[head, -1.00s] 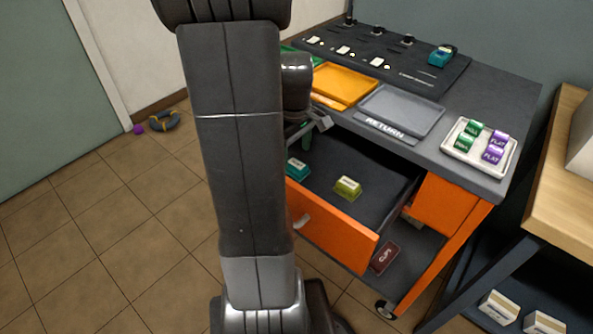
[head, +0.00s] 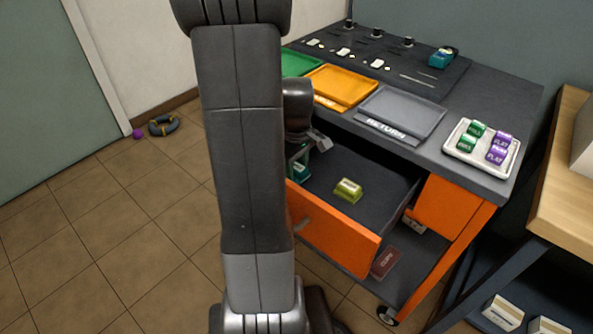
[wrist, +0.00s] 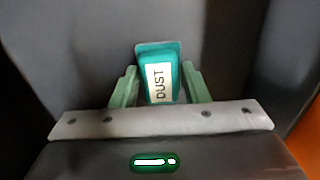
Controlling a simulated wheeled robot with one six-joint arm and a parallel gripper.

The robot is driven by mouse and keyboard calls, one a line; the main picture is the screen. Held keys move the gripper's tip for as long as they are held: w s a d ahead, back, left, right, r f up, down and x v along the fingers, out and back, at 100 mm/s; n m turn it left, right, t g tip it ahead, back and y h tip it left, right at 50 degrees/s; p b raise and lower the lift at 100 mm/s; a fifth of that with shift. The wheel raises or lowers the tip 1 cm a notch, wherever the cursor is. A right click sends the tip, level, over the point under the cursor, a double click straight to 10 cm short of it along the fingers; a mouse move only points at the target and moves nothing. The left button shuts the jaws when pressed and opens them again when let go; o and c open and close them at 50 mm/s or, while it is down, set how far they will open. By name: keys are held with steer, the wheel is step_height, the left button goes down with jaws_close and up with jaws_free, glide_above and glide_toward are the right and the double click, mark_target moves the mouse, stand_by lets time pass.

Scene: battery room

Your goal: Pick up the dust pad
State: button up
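The dust pad (wrist: 158,72), a teal block with a white DUST label, is in the wrist view, between the two green fingers of my gripper (wrist: 160,85). The fingers stand open on either side of it, with a narrow gap on the right; contact on the left is hard to tell. In the head view the dust pad (head: 302,170) lies at the left end of the open orange drawer (head: 335,232), partly hidden by my gripper (head: 299,157) and arm.
An olive-yellow block (head: 348,190) lies in the drawer to the right. Above, the desk holds a grey RETURN tray (head: 405,110), an orange tray (head: 343,85) and a white tray (head: 462,152) of green and purple blocks. The drawer walls are close around my gripper.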

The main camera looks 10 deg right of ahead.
mark_target(296, 166)
steer(key=shift+c, duration=0.5)
step_height(296, 166, up, 10)
steer(key=p, duration=0.2)
steer(key=shift+p, duration=0.3)
